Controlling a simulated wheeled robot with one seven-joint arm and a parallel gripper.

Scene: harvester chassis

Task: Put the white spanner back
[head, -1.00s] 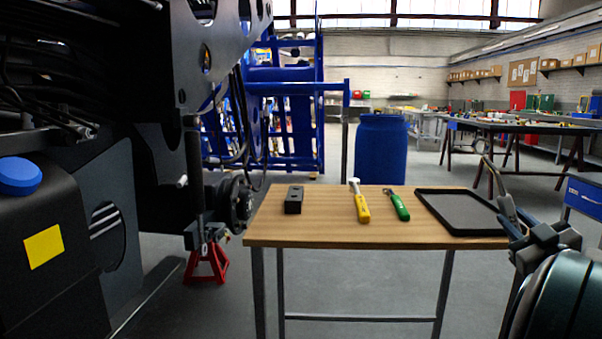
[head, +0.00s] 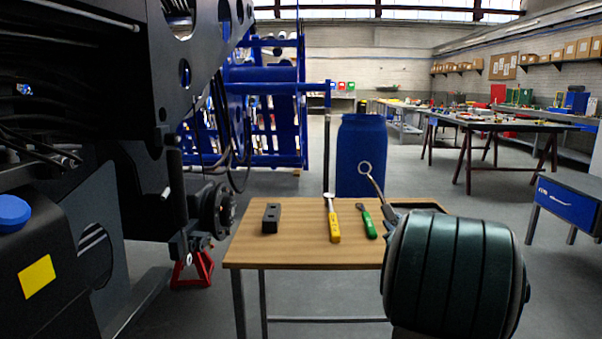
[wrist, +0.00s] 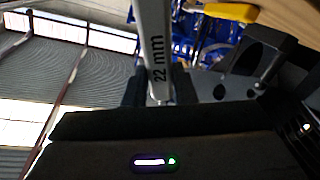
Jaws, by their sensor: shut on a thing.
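A pale grey-white spanner (wrist: 153,45) marked "22 mm" runs up between the dark fingers of my gripper (wrist: 155,92) in the wrist view. My gripper is shut on it. In the head view the spanner's ring end (head: 365,168) points up and left above the table's back edge, in front of the blue barrel. My forearm hides most of the gripper there. On the wooden table (head: 290,252) lie a black block (head: 271,218), a yellow-handled tool (head: 334,226) and a green-handled tool (head: 369,222). The dark tray (head: 428,204) is mostly hidden behind my arm.
The dark harvester chassis (head: 80,130) stands close on the left, with a red stand (head: 193,270) under it. A blue barrel (head: 361,150) stands behind the table. A blue-drawer cabinet (head: 562,205) is at right. Floor between table and cabinet is open.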

